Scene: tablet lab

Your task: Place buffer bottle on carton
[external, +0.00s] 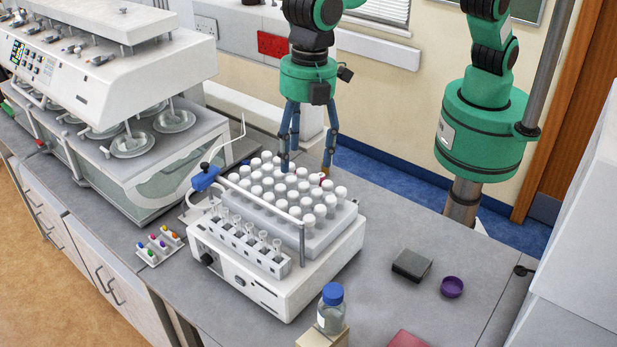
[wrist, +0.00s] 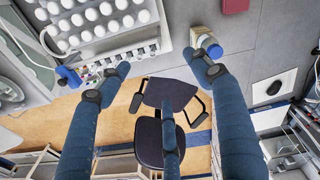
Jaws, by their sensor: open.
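The buffer bottle (external: 329,314) is clear with a blue cap and a pale label. It stands upright at the front of the bench and appears to rest on the small beige carton (external: 341,338), which the lower picture edge cuts off. The bottle (wrist: 214,50) also shows at the top of the wrist view, with the carton (wrist: 198,33) beside and under it. My gripper (external: 306,170) is open with empty fingers. It hangs over the far part of the capped-vial rack, well apart from the bottle.
A white instrument (external: 270,285) carries a rack of several white-capped vials (external: 290,195), with a thin metal rail along it. A dark block (external: 411,265), a purple cup (external: 452,287) and a red item (external: 407,340) lie to the right. The bench between them is clear.

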